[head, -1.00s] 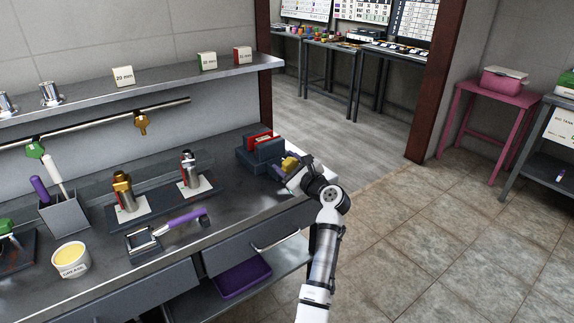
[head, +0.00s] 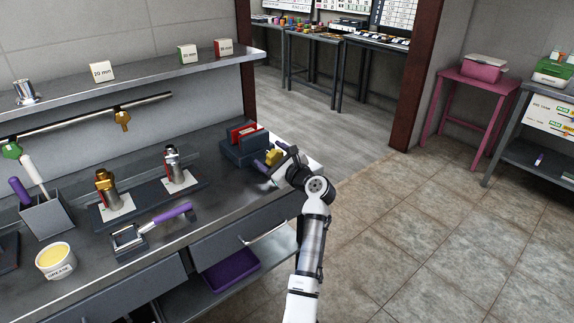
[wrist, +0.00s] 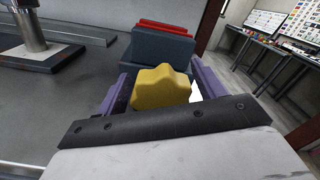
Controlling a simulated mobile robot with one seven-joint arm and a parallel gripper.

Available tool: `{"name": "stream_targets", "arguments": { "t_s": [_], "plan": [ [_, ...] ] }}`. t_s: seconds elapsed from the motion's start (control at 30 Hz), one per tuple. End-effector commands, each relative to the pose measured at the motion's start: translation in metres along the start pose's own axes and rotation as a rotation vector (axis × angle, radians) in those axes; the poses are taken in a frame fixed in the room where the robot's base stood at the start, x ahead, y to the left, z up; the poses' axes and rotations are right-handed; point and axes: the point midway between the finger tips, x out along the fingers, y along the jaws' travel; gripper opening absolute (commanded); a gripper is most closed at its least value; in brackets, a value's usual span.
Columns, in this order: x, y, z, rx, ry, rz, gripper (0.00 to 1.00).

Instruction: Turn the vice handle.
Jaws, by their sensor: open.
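The vice (head: 244,147) is a dark grey block with red jaw faces near the right end of the steel workbench. Its yellow lobed handle (head: 273,157) sticks out on the side facing my gripper. My gripper (head: 270,166) is at the handle in the head view. In the wrist view the yellow handle (wrist: 161,88) lies between the two purple fingers of my gripper (wrist: 160,90), with the vice (wrist: 162,50) behind it. The fingers are open, one on each side of the handle. Whether either touches it is hard to tell.
Two metal fittings on white cards stand on a dark tray (head: 148,203) left of the vice. A purple-handled tool (head: 150,231), a grease tub (head: 56,262) and a holder (head: 46,214) are further left. A shelf (head: 130,83) runs above. The floor to the right is clear.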

Motion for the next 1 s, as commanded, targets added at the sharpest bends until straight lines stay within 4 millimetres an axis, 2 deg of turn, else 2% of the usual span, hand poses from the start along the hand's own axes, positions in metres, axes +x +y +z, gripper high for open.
{"name": "stream_targets", "arguments": {
  "t_s": [0.47, 0.5, 0.7, 1.0],
  "plan": [
    [-0.002, -0.003, 0.001, 0.520, -0.002, -0.003, 0.69],
    [-0.013, -0.002, -0.002, 0.510, -0.003, -0.005, 0.69],
    [-0.054, -0.002, -0.002, 0.506, -0.004, -0.005, 0.69],
    [-0.110, -0.002, -0.001, 0.504, -0.003, -0.004, 0.69]
  ]
}}
